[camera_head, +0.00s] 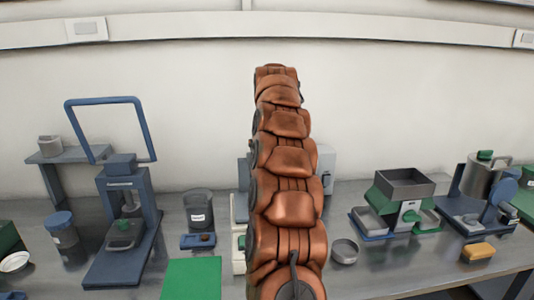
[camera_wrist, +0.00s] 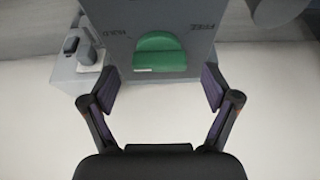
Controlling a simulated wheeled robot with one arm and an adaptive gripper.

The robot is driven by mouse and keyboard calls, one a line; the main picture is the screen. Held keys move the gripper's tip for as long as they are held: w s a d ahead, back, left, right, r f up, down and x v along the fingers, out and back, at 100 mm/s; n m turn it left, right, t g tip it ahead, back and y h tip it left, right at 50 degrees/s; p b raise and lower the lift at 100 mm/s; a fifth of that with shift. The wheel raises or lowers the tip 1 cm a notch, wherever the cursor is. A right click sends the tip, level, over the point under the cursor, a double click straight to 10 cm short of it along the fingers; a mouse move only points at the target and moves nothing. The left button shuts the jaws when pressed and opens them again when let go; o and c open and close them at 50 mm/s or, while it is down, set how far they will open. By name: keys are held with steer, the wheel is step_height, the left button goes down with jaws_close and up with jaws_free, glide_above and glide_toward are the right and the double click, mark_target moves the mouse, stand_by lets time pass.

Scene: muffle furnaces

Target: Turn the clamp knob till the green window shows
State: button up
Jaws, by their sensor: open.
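In the wrist view my gripper (camera_wrist: 160,95) is open and empty, its two dark fingers spread wide. Beyond the fingertips, near the top, is a grey panel (camera_wrist: 195,30) with a green rounded part (camera_wrist: 160,53) on it. I cannot tell if this green part is the clamp knob or the window. Small dark lettering stands on the panel to either side of it, too blurred to read surely. The gripper is apart from the green part. In the head view my arm hides the gripper and most of a grey device (camera_head: 327,165) behind it.
A white wall is behind.

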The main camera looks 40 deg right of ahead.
steer(key=v, duration=0.6)
stand_by(0.4)
steer(key=s+a+f+n+g+y+p, duration=0.1)
steer(key=s+a+n, duration=0.1)
steer(key=a, duration=0.7)
steer(key=s+a+f+n+y, duration=0.1)
steer(key=s+a+f, duration=0.15)
steer(key=a, duration=0.75)
steer(key=s+a+n+g+y+p, duration=0.1)
steer(key=s+a+n, duration=0.15)
steer(key=a, duration=0.65)
steer(key=s+a+f+g, duration=0.1)
steer(key=s+a+f, duration=0.3)
steer(key=s, duration=0.5)
steer(key=s+a+f+n+g, duration=0.1)
steer(key=s+a+f, duration=0.4)
steer(key=s, duration=0.5)
steer(key=s+a+f+n+g, duration=0.1)
steer(key=s+a+f, duration=0.4)
steer(key=s, duration=0.5)
steer(key=shift+f+p, duration=0.2)
steer(key=shift+p, duration=0.25)
